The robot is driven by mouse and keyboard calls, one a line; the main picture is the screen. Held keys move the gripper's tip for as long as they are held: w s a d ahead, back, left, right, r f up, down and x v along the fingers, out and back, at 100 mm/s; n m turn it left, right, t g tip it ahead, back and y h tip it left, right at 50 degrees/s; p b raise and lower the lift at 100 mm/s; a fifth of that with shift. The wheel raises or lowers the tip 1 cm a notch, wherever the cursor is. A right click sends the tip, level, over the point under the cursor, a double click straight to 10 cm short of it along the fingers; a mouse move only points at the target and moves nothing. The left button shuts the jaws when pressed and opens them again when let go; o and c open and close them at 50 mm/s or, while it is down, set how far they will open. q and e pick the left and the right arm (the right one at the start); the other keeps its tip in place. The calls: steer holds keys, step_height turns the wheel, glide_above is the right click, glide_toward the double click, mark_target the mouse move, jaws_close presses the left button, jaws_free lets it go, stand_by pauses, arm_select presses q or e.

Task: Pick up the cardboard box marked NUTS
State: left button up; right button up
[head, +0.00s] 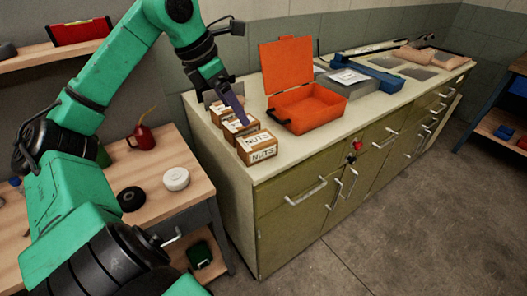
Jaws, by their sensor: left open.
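The cardboard box marked NUTS (260,153) stands at the near left end of the cabinet top, its label facing me. More small labelled cardboard boxes (222,110) stand in a row behind it; their labels are too small or covered to read surely. My left arm comes in from the left and reaches over the row. My left gripper (238,118) is open, pointing down just above and behind the NUTS box, over the boxes behind it. Whether it touches any box I cannot tell. My right gripper is not in view.
An open orange case (318,108) stands right of the boxes. A blue tool (367,73) and flat grey sheets lie farther along the cabinet top (375,110). A wooden bench (190,200) at left holds a red oil can (142,137) and tape rolls (176,179).

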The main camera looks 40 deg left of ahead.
mark_target(256, 140)
arm_select(q)
steer(key=p+x, duration=0.1)
steer(key=x, duration=0.2)
steer(key=shift+w+d+f, duration=0.15)
steer(key=shift+w+f, duration=0.1)
steer(key=shift+w, duration=0.05)
steer(key=p+x, duration=0.4)
steer(key=x, duration=0.6)
steer(key=shift+d+f, duration=0.1)
steer(key=shift+f, duration=0.1)
steer(key=shift+w+f, duration=0.1)
steer(key=shift+f, duration=0.2)
steer(key=shift+r, duration=0.1)
jaws_close()
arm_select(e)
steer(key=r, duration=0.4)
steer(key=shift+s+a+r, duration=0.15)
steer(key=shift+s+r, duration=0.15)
